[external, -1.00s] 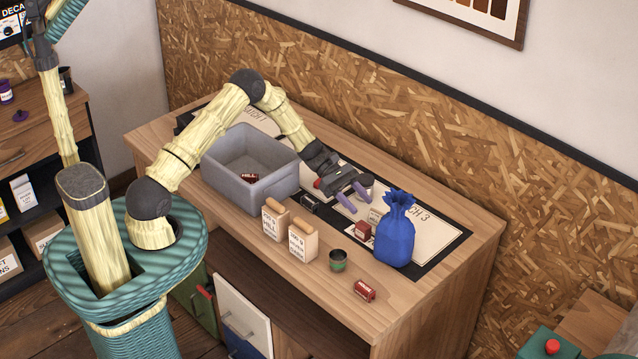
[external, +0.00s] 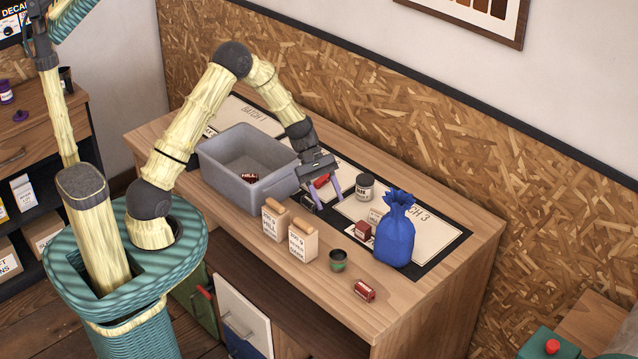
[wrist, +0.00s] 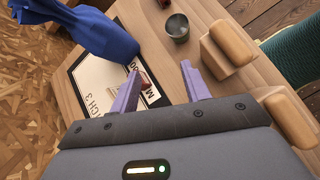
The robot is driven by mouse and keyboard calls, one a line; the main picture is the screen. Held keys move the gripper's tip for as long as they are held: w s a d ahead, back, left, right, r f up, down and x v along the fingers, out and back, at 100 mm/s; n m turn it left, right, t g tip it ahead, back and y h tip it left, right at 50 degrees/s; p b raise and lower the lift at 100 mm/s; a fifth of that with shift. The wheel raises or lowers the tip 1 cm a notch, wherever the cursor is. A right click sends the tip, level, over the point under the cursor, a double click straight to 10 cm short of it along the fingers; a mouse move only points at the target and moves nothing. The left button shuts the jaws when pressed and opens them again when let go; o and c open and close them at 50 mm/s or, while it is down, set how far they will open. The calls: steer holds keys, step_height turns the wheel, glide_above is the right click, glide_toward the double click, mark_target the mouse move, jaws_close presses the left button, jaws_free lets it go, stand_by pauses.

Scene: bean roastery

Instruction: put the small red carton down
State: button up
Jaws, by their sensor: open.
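My gripper (external: 328,201) is open, its two purple fingers pointing down above the desk, right of the grey bin. No carton is held between them. A small red item (external: 321,181) lies just behind the fingers, partly hidden. One small red carton (external: 362,231) stands by the blue bag, and another (external: 364,291) lies near the desk's front edge. A further red carton (external: 249,177) is inside the grey bin (external: 222,180). In the wrist view, the open fingers (wrist: 161,72) show with part of a red carton (wrist: 149,82) beyond them.
A blue tied bag (external: 396,235) stands on the right of the mat. A dark-lidded jar (external: 365,187) is behind the gripper. Two wooden-topped pale packs (external: 303,242) and a small dark cup (external: 338,261) stand in front. The desk's right end is clear.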

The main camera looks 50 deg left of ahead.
steer(key=s+a+r+m+t+y, duration=0.2)
steer(key=s+a+r+m+y, duration=0.2)
steer(key=s+a+r+m, duration=0.1)
steer(key=s+a+r+m+t+y, duration=0.2)
steer(key=s+a+r+m+y, duration=0.2)
steer(key=s+a, duration=0.5)
steer(key=s+r+m, duration=0.2)
steer(key=s+m, duration=0.1)
steer(key=shift+s+m+y, duration=0.15)
steer(key=shift+m+y, duration=0.15)
